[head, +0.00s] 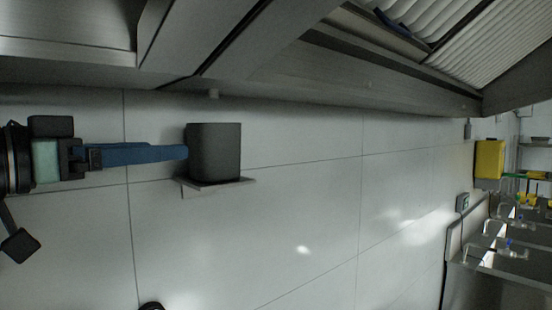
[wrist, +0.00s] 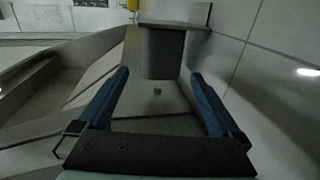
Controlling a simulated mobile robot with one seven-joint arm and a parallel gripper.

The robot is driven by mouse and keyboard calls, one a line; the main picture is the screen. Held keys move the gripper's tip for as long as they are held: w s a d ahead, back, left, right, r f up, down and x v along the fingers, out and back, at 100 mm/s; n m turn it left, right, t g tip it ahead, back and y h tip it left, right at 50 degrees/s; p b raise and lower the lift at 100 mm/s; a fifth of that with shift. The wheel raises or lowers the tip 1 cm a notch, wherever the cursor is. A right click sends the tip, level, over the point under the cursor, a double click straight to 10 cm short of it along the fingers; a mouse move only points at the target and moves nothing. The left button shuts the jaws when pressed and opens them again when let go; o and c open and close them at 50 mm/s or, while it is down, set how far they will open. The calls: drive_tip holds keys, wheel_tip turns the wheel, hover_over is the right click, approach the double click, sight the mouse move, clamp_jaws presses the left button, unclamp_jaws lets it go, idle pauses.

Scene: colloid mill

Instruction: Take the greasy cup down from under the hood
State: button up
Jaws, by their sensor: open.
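The dark grey cup (head: 214,152) stands upright on a small ledge (head: 200,190) on the wall, just below the hood (head: 300,60). My gripper (head: 184,153) reaches in level from the left, and its blue fingers end at the cup's left edge in the head view. In the wrist view, which is turned upside down, the cup (wrist: 164,52) shows between the two spread fingertips of my gripper (wrist: 159,74), with a gap on each side. The ledge (wrist: 170,25) is at the top there. I cannot tell how far the fingertips reach alongside the cup.
The hood's lower edge runs close above the cup. The tiled wall (head: 300,210) is bare to the right and below. A yellow box (head: 489,160) and sinks (head: 500,250) are far right.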

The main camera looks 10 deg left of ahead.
sight(196, 144)
drive_tip(key=p+x, duration=0.3)
drive_tip(key=x, duration=0.3)
drive_tip(key=shift+r, duration=0.15)
drive_tip(key=shift+w+d+r+p, duration=0.1)
drive_tip(key=shift+w+d+p, duration=0.15)
drive_tip(key=shift+w+p, duration=0.4)
drive_tip(key=p+x, duration=0.2)
drive_tip(key=x, duration=0.1)
drive_tip(key=shift+p, duration=0.3)
drive_tip(key=shift+w+d+f, duration=0.25)
drive_tip(key=shift+w, duration=0.15)
drive_tip(key=shift+s, duration=0.1)
drive_tip(key=c, duration=1.2)
drive_tip(key=shift+o, duration=0.2)
drive_tip(key=shift+r, duration=0.15)
